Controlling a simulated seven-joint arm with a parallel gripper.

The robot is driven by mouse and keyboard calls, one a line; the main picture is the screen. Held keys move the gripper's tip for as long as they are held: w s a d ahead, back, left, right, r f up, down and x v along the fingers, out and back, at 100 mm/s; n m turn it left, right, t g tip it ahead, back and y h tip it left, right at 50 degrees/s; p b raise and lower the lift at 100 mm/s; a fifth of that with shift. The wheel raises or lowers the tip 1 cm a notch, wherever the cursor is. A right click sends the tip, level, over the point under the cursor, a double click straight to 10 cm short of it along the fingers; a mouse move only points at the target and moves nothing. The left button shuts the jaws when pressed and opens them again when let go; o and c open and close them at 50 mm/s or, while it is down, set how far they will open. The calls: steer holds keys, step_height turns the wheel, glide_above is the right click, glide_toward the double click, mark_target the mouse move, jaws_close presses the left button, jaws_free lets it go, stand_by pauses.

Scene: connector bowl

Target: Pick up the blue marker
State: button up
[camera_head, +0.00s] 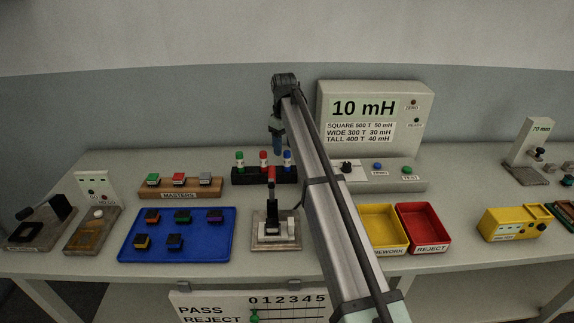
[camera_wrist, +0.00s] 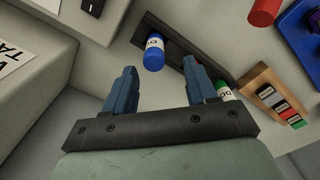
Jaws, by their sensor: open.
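The blue marker (camera_head: 288,161) stands upright at the right end of a black holder (camera_head: 262,178). In the wrist view the blue marker (camera_wrist: 154,52) shows its blue end and white label, beyond the fingertips and between the two fingers in the picture. My gripper (camera_wrist: 162,74) is open, with nothing between its fingers. In the head view my gripper (camera_head: 277,150) hangs over the holder, just left of the blue marker in the picture. How far the fingertips are from the marker is hard to tell.
A red marker (camera_head: 263,158) and a green marker (camera_head: 239,160) share the holder. The red marker seems hidden behind a finger in the wrist view. A masters rack (camera_head: 190,195) is left, a toggle clamp (camera_head: 275,230) in front, and a meter (camera_head: 412,170) right.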

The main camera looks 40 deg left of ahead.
mark_target(287, 159)
steer(key=shift+w+d+f, duration=0.1)
steer(key=shift+f, duration=0.95)
steer(key=shift+w+d+f, duration=0.1)
steer(key=shift+w+f, duration=0.05)
steer(key=shift+f, duration=0.95)
steer(key=shift+w+d+f, duration=0.1)
steer(key=shift+f, duration=0.95)
jaws_close()
